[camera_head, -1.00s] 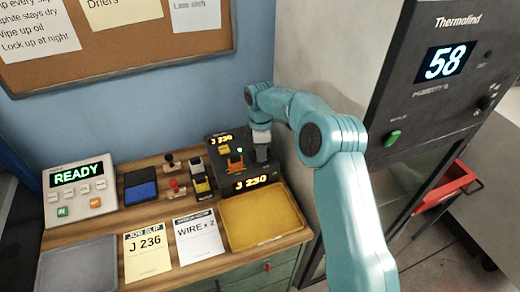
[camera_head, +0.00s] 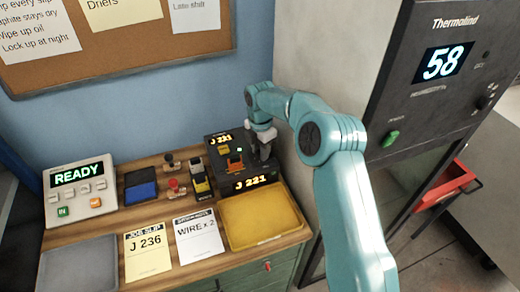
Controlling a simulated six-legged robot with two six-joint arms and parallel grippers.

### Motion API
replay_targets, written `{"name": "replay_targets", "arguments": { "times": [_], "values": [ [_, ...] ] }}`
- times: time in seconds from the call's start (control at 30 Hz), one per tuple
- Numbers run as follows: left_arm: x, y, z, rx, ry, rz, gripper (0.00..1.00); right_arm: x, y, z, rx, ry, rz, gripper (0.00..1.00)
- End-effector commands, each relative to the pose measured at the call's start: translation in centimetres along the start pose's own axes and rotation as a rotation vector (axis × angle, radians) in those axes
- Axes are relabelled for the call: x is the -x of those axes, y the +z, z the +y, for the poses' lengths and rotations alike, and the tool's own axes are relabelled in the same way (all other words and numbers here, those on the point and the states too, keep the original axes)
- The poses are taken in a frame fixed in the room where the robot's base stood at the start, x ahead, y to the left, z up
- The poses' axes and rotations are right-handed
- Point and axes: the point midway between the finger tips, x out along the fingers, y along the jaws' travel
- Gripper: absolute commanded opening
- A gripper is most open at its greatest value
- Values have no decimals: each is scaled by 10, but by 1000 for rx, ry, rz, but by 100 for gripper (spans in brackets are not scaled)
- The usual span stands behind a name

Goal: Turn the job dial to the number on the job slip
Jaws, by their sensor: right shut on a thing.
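The job slip (camera_head: 150,262) is a yellow card at the front of the bench and reads J 236. The black job dial unit (camera_head: 218,166) stands at the back right of the bench. Its front display (camera_head: 248,183) reads J 221, and a smaller display on its upper part (camera_head: 221,139) appears to read the same. My right gripper (camera_head: 263,150) is shut on the dial knob at the right side of the unit, and the gripper mostly hides the knob. My left gripper is not in view.
A yellow tray (camera_head: 296,217) lies in front of the unit. A grey tray (camera_head: 48,272), a WIRE x 2 card (camera_head: 200,251), a blue pad (camera_head: 142,193) and a READY panel (camera_head: 98,205) share the bench. A tall dark cabinet (camera_head: 412,110) stands close on the right.

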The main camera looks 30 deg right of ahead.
Motion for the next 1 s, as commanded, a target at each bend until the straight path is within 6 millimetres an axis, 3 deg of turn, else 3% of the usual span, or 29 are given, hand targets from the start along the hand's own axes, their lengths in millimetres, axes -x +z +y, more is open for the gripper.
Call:
{"name": "replay_targets", "arguments": {
  "times": [1.0],
  "values": [
    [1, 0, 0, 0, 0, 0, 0, 6, 4, 2, 58, 15, -11, 3]
  ]
}}
